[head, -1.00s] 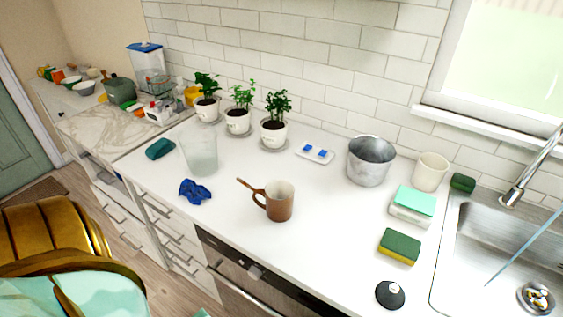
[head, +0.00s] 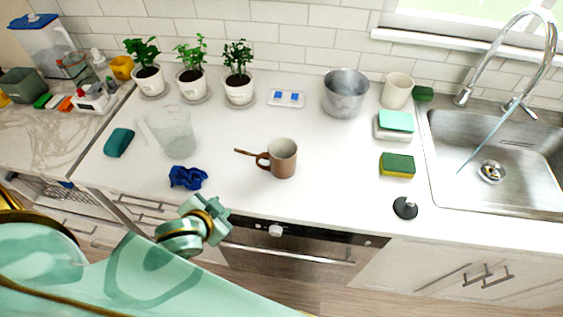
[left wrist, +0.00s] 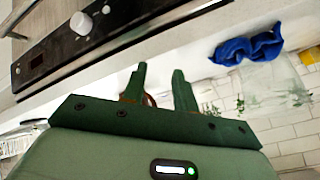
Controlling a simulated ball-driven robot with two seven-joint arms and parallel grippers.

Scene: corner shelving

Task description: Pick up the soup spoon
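A brown mug (head: 283,160) stands on the white counter. A thin brown handle (head: 246,153) sticks out left beside it. This may be the soup spoon, but no bowl of a spoon can be made out. My left gripper (head: 212,216) is over the counter's front edge, in front of and left of the mug, apart from it. In the left wrist view its two dark green fingers (left wrist: 160,72) stand apart with nothing held. A bit of brown, perhaps the mug, shows behind them. My right gripper is not in view.
A crumpled blue cloth (head: 187,177) lies close behind my left gripper, with a clear pitcher (head: 176,135) beyond. Potted plants (head: 239,80) and a metal pot (head: 346,95) stand at the back. Sponges (head: 397,165) and the sink (head: 500,185) are right. Counter around the mug is clear.

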